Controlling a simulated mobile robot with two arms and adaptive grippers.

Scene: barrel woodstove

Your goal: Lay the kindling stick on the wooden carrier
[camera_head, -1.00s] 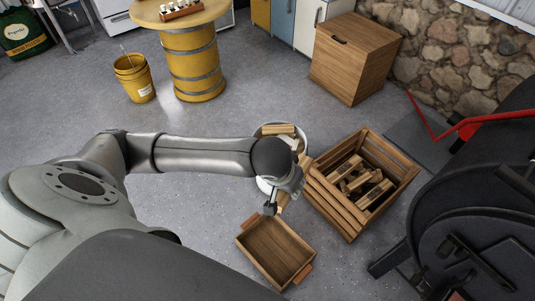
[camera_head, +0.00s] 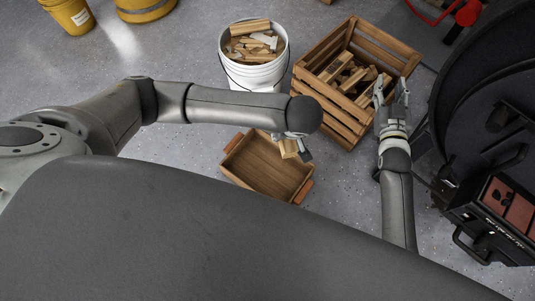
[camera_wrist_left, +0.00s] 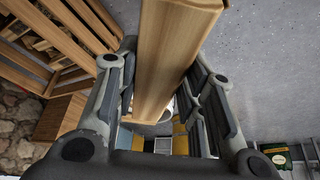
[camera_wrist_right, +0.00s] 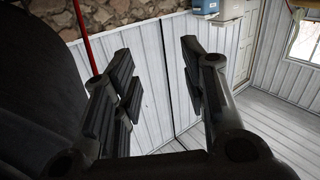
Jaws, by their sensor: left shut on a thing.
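The kindling stick (camera_wrist_left: 172,55) is a pale wooden block. My left gripper (camera_head: 298,150) is shut on it; the left wrist view shows the stick between the two fingers. In the head view the stick (camera_head: 289,149) shows just above the back right corner of the wooden carrier, partly hidden by the gripper. The wooden carrier (camera_head: 252,168) is a shallow open tray with orange-brown end handles on the floor, and its inside looks empty. My right gripper (camera_head: 391,92) is open and empty, at the right side of the slatted crate; the right wrist view shows its fingers apart.
A white bucket (camera_head: 252,77) full of wood pieces stands behind the carrier. A slatted crate (camera_head: 337,117) with several wood blocks stands behind right. The black stove (camera_head: 480,95) is at the right.

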